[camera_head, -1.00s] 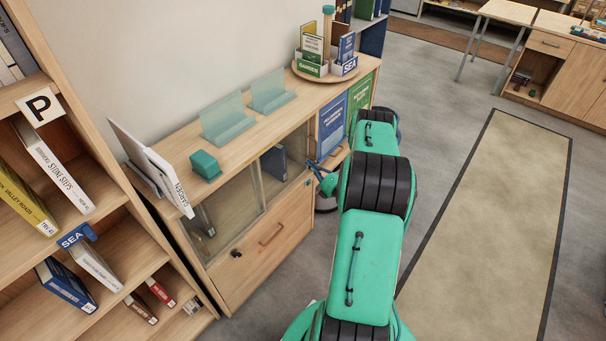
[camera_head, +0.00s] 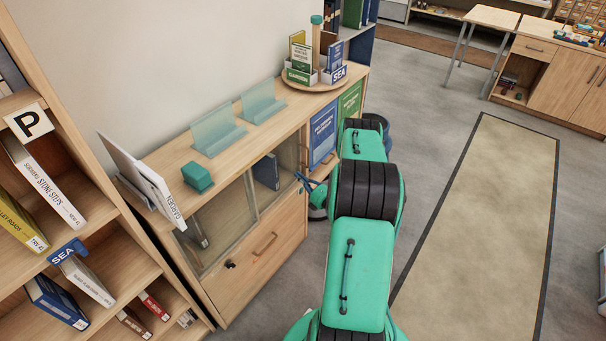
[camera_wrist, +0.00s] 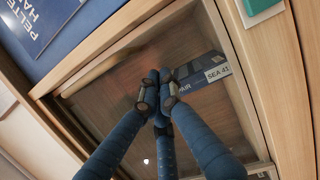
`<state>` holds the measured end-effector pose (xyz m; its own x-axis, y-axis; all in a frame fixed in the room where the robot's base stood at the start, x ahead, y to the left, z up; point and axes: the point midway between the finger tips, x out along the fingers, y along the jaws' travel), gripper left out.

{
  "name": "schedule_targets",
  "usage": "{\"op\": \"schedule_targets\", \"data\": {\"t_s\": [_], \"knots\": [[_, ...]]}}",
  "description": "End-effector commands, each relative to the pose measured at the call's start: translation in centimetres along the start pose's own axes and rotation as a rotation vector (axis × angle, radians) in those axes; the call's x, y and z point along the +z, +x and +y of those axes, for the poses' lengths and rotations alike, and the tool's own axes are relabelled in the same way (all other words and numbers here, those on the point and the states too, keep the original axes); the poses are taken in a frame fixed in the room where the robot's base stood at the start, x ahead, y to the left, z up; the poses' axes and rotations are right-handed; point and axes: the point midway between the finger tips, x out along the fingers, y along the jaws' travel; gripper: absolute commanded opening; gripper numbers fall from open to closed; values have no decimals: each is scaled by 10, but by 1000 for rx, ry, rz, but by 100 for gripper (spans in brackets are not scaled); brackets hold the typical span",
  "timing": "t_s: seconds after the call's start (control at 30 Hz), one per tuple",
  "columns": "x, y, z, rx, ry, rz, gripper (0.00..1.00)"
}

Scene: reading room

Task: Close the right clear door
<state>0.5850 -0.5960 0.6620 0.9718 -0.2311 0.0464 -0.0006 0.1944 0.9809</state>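The low wooden cabinet (camera_head: 312,215) has a clear-fronted section with a left clear door (camera_head: 222,222) and a right clear door area (camera_head: 286,165). Upright pane edges meet near the middle of the section. A blue book stands inside the right half; it shows in the wrist view as a book labelled SEA 41 (camera_wrist: 212,75). My gripper (camera_head: 302,182) is at the right end of the clear section. In the wrist view, its blue fingers (camera_wrist: 160,88) have their tips together, with nothing seen between them. Whether they touch the pane, I cannot tell.
On the cabinet top are a teal block (camera_head: 197,177), two clear stands (camera_head: 218,138) and a round tray (camera_head: 314,86) with books. A drawer (camera_head: 265,262) is below. A bookcase (camera_head: 88,215) stands at left.

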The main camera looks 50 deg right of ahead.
Motion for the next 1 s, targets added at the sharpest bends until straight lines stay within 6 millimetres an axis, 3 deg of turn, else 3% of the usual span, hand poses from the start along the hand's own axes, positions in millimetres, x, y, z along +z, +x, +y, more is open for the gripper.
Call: {"op": "schedule_targets", "data": {"t_s": [0.07,0.6,1.0], "knots": [[-11,-2,1,0,2,1,0],[-9,-86,1,-1,1,-2,0],[-11,-103,0,0,0,0,0]]}}
